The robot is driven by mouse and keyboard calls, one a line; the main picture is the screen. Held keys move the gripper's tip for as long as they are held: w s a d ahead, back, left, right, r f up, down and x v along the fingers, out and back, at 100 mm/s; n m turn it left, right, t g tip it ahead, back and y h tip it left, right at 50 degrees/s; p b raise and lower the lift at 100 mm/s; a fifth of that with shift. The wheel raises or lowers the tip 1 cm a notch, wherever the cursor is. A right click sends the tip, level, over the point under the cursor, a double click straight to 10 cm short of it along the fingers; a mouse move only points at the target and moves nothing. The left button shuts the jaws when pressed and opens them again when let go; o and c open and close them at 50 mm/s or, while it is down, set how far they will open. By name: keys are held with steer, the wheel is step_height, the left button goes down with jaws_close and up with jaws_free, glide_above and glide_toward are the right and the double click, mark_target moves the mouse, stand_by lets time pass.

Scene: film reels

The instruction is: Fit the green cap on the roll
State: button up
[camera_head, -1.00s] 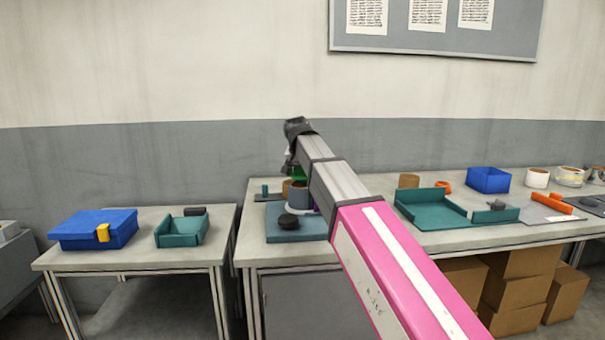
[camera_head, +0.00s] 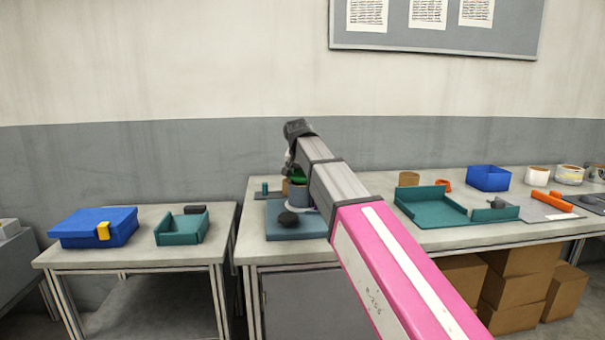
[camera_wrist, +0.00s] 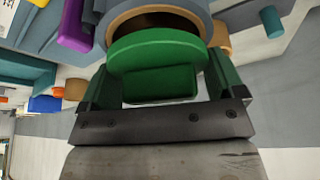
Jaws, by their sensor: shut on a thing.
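My gripper (camera_wrist: 160,92) is shut on the green cap (camera_wrist: 158,55), with a finger on each side of its grip block. The cap is a round green disc; it also shows in the head view (camera_head: 299,180). It is at the mouth of the grey-blue roll (camera_wrist: 190,12), whose dark opening shows past the cap's edge. The cap looks off-centre over the opening; I cannot tell whether it touches the roll. In the head view the roll (camera_head: 298,196) stands on a blue-grey base plate (camera_head: 312,228), partly hidden by my arm.
A black round knob (camera_head: 287,219) sits on the base plate in front of the roll. A small teal peg (camera_head: 265,188) stands behind left. A teal tray (camera_head: 430,212) is to the right. A purple piece (camera_wrist: 76,25) is near the roll in the wrist view.

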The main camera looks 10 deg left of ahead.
mark_target(299, 179)
steer(key=shift+f, duration=0.15)
steer(key=shift+r, duration=0.8)
steer(key=shift+f, duration=0.8)
stand_by(0.9)
steer(key=o, duration=0.6)
steer(key=shift+o, duration=0.2)
steer(key=shift+r, duration=0.15)
steer(key=v, duration=1)
steer(key=shift+s+r, duration=0.25)
steer(key=shift+r, duration=0.05)
steer(key=shift+a, duration=0.1)
